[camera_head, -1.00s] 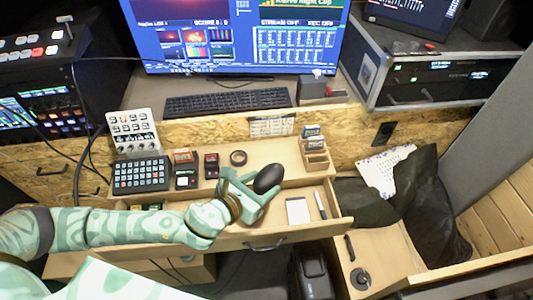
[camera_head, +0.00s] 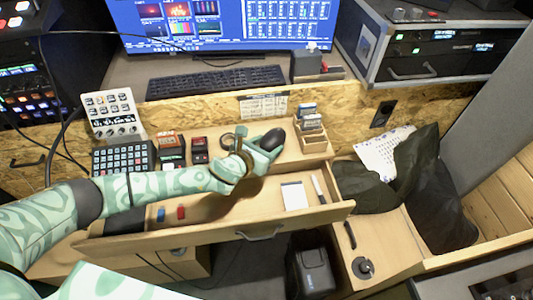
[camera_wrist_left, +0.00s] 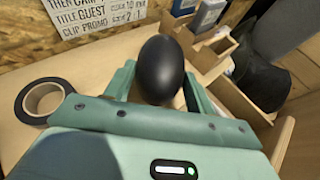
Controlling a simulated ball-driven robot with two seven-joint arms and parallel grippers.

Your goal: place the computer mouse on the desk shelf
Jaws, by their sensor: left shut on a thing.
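The black, egg-shaped computer mouse (camera_head: 274,138) is in my left gripper (camera_head: 260,149), which is shut on it. In the left wrist view the mouse (camera_wrist_left: 161,70) sits between the two green fingers of the gripper (camera_wrist_left: 157,92). The desk shelf (camera_head: 291,154) is the pale wooden ledge behind the open drawer and below the keyboard. The mouse appears over the right half of this shelf; I cannot tell whether it touches the wood. My right gripper is not in view.
A tape roll (camera_head: 228,141) lies left of the gripper, and a wooden card holder (camera_head: 313,140) stands to the right. A button pad (camera_head: 123,157) and small boxes fill the shelf's left part. The open drawer (camera_head: 254,205) in front holds a notepad (camera_head: 294,196).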

